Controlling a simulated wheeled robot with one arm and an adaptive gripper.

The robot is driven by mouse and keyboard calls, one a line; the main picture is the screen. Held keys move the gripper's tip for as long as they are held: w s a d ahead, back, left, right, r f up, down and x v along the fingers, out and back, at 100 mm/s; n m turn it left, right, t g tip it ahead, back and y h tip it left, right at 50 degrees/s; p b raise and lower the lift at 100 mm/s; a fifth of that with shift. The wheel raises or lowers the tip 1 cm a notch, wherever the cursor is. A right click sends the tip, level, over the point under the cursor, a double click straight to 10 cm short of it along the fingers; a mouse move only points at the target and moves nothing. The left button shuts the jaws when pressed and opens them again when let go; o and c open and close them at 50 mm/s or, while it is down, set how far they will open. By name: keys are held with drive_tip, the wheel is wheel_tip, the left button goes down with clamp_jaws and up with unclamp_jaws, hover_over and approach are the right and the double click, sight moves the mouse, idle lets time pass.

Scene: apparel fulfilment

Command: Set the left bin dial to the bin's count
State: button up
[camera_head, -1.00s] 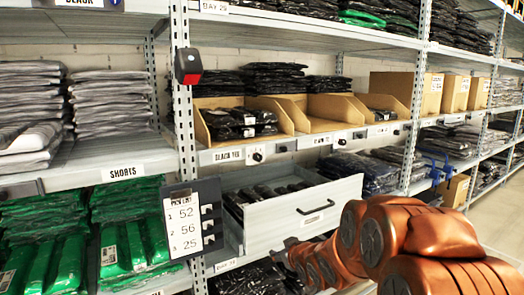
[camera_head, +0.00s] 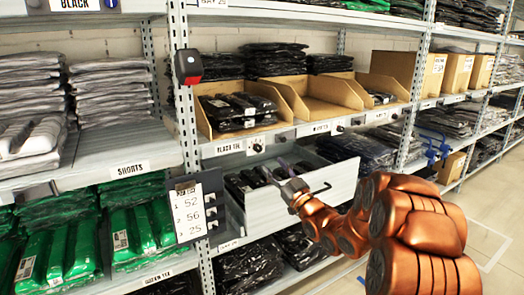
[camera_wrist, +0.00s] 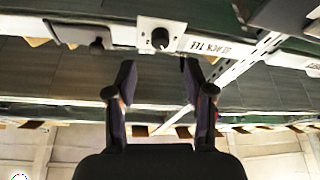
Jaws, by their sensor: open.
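The left bin (camera_head: 281,109) is an open cardboard bin holding several black packs in clear wrap. On the shelf edge below it, right of the BLACK TEE label, is its dial (camera_head: 257,146), a small black knob on a white plate. The dial also shows in the wrist view (camera_wrist: 160,38), which looks upside down. The dial's setting is too small to read. My gripper (camera_head: 274,171) is open and empty, below and slightly right of the dial. In the wrist view, its fingers (camera_wrist: 158,76) are spread, with the knob beyond them, apart from it.
An open grey drawer (camera_head: 342,190) with black packs sticks out below the bins, behind my arm. A sign (camera_head: 196,207) reading 52, 56, 25 hangs on the left post. A middle cardboard bin (camera_head: 325,108) looks empty. The aisle floor (camera_head: 490,215) at right is clear.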

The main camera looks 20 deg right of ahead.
sight(260, 150)
drive_tip(key=shift+x, duration=3.65)
clamp_jaws()
